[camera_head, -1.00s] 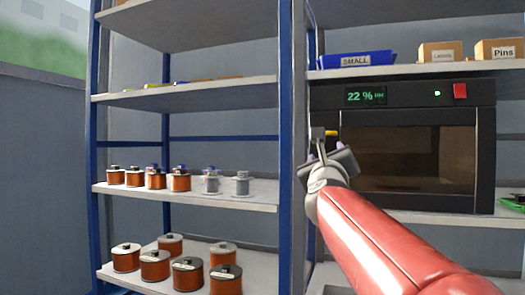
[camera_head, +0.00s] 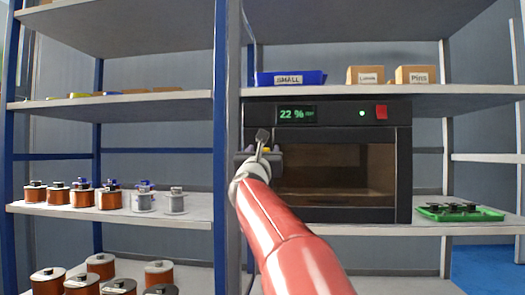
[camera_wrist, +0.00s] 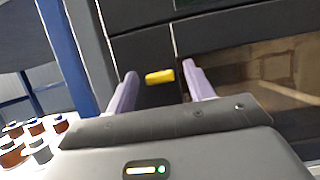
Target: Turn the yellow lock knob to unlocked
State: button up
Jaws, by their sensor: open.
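The yellow lock knob (camera_wrist: 159,76) is on the black front of the dry cabinet (camera_head: 345,113), left of its glass door. In the wrist view it is a short yellow bar lying nearly level in the picture. My gripper (camera_wrist: 158,88) is open, with one purple finger on each side of the knob. The fingers look apart from it; how far the tips are from the panel I cannot tell. In the head view my gripper (camera_head: 262,150) is in front of the cabinet's left edge and the knob is mostly hidden behind it.
A blue rack post (camera_head: 229,150) stands just left of the cabinet. Shelves with copper coils (camera_head: 83,197) are on the left. A blue bin (camera_head: 290,78) and cardboard boxes (camera_head: 415,75) sit above the cabinet. A green tray (camera_head: 458,212) is at right.

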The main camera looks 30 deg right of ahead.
jog(key=c, duration=1)
